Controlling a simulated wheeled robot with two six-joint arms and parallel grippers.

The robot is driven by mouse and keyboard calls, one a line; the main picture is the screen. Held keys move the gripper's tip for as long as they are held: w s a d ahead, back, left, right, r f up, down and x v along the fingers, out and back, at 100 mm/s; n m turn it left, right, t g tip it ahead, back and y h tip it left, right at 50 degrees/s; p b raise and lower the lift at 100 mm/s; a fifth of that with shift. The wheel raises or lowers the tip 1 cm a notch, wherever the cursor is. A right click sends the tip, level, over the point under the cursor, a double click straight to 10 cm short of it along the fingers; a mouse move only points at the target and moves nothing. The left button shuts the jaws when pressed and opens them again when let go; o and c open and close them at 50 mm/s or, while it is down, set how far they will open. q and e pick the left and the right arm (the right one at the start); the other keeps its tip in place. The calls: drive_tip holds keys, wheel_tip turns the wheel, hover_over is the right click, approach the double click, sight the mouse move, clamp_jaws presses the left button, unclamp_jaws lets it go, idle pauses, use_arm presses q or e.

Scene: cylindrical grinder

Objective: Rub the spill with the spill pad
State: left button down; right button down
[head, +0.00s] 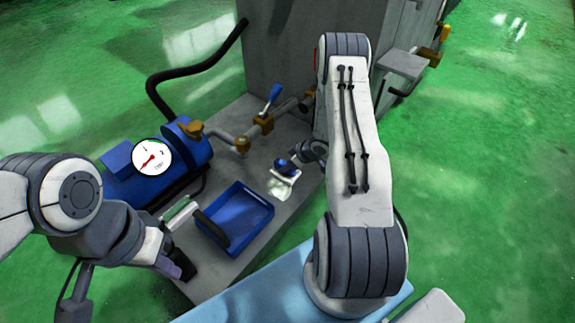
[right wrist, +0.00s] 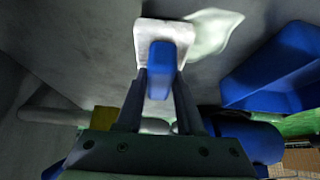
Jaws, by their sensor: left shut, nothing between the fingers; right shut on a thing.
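The spill (head: 279,190) is a pale whitish-green patch on the grey bench top, just above the blue tray in the head view. It also shows in the right wrist view (right wrist: 213,32), beside the pad. The spill pad (right wrist: 146,34) is a white block with a blue handle (right wrist: 160,58). My right gripper (right wrist: 160,78) is shut on the blue handle. In the head view the pad (head: 288,176) overlaps the spill's upper edge; whether it touches the bench I cannot tell. My left gripper (head: 187,270) is shut and empty by the bench's near left edge.
A blue tray (head: 262,198) stands beside the spill. A white-and-green object with a black handle (head: 212,229) lies at the tray's left. A blue pump with a gauge (head: 152,156), pipes and a brass valve (head: 243,144) lie behind. A grey machine block (head: 285,50) rises at the back.

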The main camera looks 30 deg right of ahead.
drive_tip(key=shift+f+b, duration=0.4)
drive_tip(key=shift+f, duration=0.4)
drive_tip(key=shift+a, duration=0.1)
drive_tip(key=shift+s+a+r, duration=0.1)
drive_tip(key=shift+s+a, duration=0.2)
drive_tip(key=shift+a, duration=0.5)
drive_tip(key=shift+s+a, duration=0.3)
drive_tip(key=shift+a, duration=0.5)
drive_tip(key=shift+s+a, duration=0.3)
drive_tip(key=shift+a, duration=0.55)
drive_tip(key=shift+s+a, duration=0.3)
drive_tip(key=shift+a, duration=0.55)
drive_tip(key=shift+s+a+p, duration=0.2)
drive_tip(key=shift+s+a, duration=0.1)
drive_tip(key=shift+a, duration=0.55)
drive_tip(key=shift+s+a+p, duration=0.15)
drive_tip(key=shift+s+a, duration=0.15)
drive_tip(key=shift+a, duration=0.55)
drive_tip(key=shift+d+f, duration=0.1)
drive_tip(key=shift+f, duration=0.1)
